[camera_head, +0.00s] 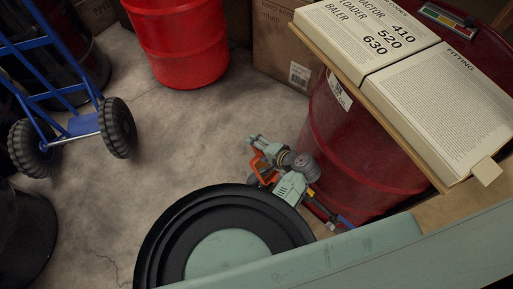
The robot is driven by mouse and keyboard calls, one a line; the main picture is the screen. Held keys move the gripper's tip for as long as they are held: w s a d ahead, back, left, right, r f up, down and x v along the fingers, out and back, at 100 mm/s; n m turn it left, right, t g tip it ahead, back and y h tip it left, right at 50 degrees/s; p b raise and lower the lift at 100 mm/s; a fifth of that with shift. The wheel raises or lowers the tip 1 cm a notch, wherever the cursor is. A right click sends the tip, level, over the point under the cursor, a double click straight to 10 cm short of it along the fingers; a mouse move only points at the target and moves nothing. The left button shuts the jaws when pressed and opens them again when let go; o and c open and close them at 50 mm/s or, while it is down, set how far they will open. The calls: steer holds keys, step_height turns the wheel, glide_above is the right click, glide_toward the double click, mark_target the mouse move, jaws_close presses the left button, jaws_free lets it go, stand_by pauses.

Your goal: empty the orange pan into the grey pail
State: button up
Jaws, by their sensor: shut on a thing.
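My gripper (262,150) shows small near the middle of the camera_head view, in front of a dark red drum, with my wrist joints to its lower right. It is shut on the orange pan (262,168), of which only small orange parts show between and below the gripper parts. The pan's inside, its contents and its tilt are hidden or too small to tell. I cannot make out the grey pail in this view.
The dark red drum (350,150) stands right, close behind my gripper, with a large open book (440,100) on a board above. A bright red drum (178,45), cardboard box (285,45) and blue hand truck (84,124) stand farther back. Concrete floor (190,135) is clear between.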

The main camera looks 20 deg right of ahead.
steer(key=shift+s+d+r+t+y+b, duration=0.2)
steer(key=shift+s+d+r+t, duration=0.1)
steer(key=shift+s+r+t, duration=0.15)
steer(key=shift+s+d+r+t+y+b, duration=0.25)
steer(key=shift+s+d+t, duration=0.1)
steer(key=shift+s, duration=0.2)
steer(key=shift+s+d+r+t+y+b, duration=0.25)
steer(key=shift+s+d+t+b, duration=0.15)
steer(key=shift+s, duration=0.2)
steer(key=shift+s+d+r+t+y+b, duration=0.2)
steer(key=shift+s+d+r+t+b, duration=0.15)
steer(key=shift+s, duration=0.25)
steer(key=shift+s, duration=0.15)
stand_by(1.5)
